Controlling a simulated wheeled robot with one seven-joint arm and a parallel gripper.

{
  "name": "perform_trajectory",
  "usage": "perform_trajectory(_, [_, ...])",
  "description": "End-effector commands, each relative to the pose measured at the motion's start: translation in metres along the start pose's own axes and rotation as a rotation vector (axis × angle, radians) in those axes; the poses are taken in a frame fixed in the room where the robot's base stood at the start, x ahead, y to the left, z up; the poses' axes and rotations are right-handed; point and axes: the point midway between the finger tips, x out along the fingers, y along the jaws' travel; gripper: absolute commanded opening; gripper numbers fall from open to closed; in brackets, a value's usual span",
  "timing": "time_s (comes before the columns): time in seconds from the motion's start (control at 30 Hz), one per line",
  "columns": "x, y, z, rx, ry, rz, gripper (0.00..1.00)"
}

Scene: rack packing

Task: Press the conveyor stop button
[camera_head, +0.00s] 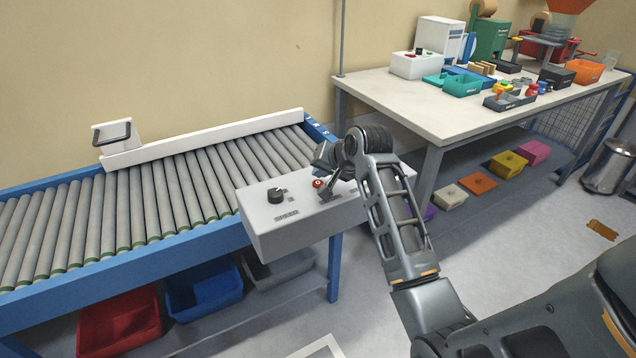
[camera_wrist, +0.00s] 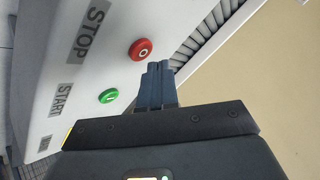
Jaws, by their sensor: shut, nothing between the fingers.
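The control box (camera_head: 292,226) is a light grey box at the conveyor's right end. The red stop button (camera_head: 318,183) is on its top, beside my gripper (camera_head: 328,194). In the wrist view the red stop button (camera_wrist: 141,49) sits by the word STOP, just above and left of my gripper's tips (camera_wrist: 158,66). A green button (camera_wrist: 108,96) by the word START lies lower left. My gripper is shut and empty, its fingers close together. The tips look close to the red button; whether they touch it I cannot tell.
A black knob (camera_head: 276,195) stands on the same box, left of the red button. The roller conveyor (camera_head: 150,205) runs to the left and carries a white rail. A workbench (camera_head: 420,105) with bins and machines stands at the back right. Coloured bins lie below both.

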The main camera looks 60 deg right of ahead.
Motion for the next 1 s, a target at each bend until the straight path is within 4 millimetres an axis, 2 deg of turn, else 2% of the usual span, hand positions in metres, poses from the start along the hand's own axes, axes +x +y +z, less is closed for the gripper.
perform_trajectory(1.0, [0.0059, 0.0045, 0.0043, 0.000, 0.000, 0.000, 0.00])
